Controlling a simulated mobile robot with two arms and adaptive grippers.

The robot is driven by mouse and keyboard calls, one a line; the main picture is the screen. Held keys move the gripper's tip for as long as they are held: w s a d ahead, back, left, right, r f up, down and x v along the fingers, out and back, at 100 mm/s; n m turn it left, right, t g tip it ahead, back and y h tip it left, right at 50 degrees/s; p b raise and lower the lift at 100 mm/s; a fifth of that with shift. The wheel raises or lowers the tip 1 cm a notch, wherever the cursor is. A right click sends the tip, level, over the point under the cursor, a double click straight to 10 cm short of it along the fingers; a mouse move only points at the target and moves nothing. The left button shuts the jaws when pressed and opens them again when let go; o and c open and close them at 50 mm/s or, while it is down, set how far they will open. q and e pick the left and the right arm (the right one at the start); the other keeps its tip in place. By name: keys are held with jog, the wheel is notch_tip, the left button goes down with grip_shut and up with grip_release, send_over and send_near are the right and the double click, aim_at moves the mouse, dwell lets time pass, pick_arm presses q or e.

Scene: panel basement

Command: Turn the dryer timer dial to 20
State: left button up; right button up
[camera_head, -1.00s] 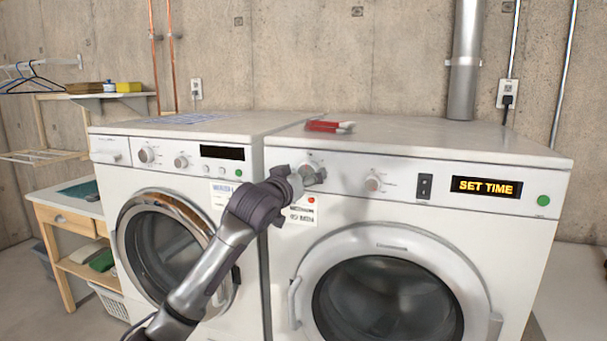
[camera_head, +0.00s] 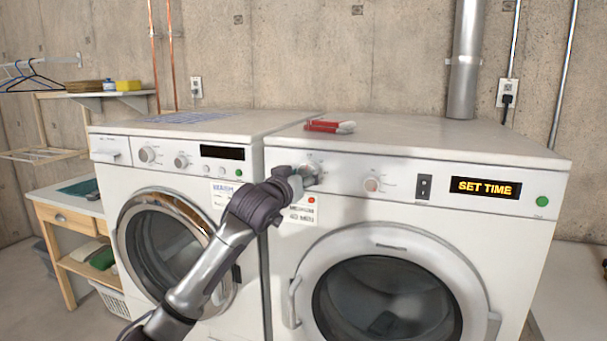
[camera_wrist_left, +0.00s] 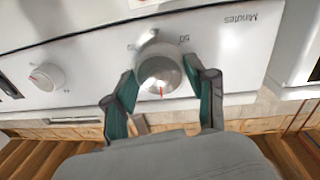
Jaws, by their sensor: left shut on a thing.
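The dryer (camera_head: 420,215) is the white machine on the right. Its timer dial, a round silver-white knob with a red mark, shows in the left wrist view (camera_wrist_left: 160,68), below upside-down "Minutes" lettering. My left gripper (camera_head: 306,176) is at the left end of the dryer panel in the head view, shut on this dial, with a finger on each side; it largely hides the dial there. In the wrist view the red mark points down the picture, and part of the printed scale is hidden. The display (camera_head: 486,187) reads SET TIME. My right gripper is not in view.
A second dryer knob (camera_head: 372,185), a black switch (camera_head: 424,187) and a green button (camera_head: 542,201) sit right along the panel. The washer (camera_head: 165,165) stands close on the left. A red-handled tool (camera_head: 330,126) lies on top of the dryer.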

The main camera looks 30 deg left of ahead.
pick_arm(q)
jog(key=shift+r+m+p, duration=0.2)
jog(key=shift+m+p, duration=0.5)
jog(key=shift+p, duration=0.05)
jog(key=m+p, duration=0.7)
jog(key=shift+r+g, duration=0.1)
jog(key=shift+g, duration=0.3)
jog(key=m+p, duration=0.3)
jog(key=m, duration=0.1)
jog(key=shift+y+p, duration=0.3)
jog(key=shift+y, duration=0.1)
jog(key=shift+m+p, duration=1.2)
jog(key=shift+m, duration=0.5)
jog(key=shift+g+y, duration=0.3)
jog(key=o, duration=1.2)
jog(key=shift+c, duration=0.2)
jog(key=shift+f, duration=0.2)
jog(key=v, duration=1.2)
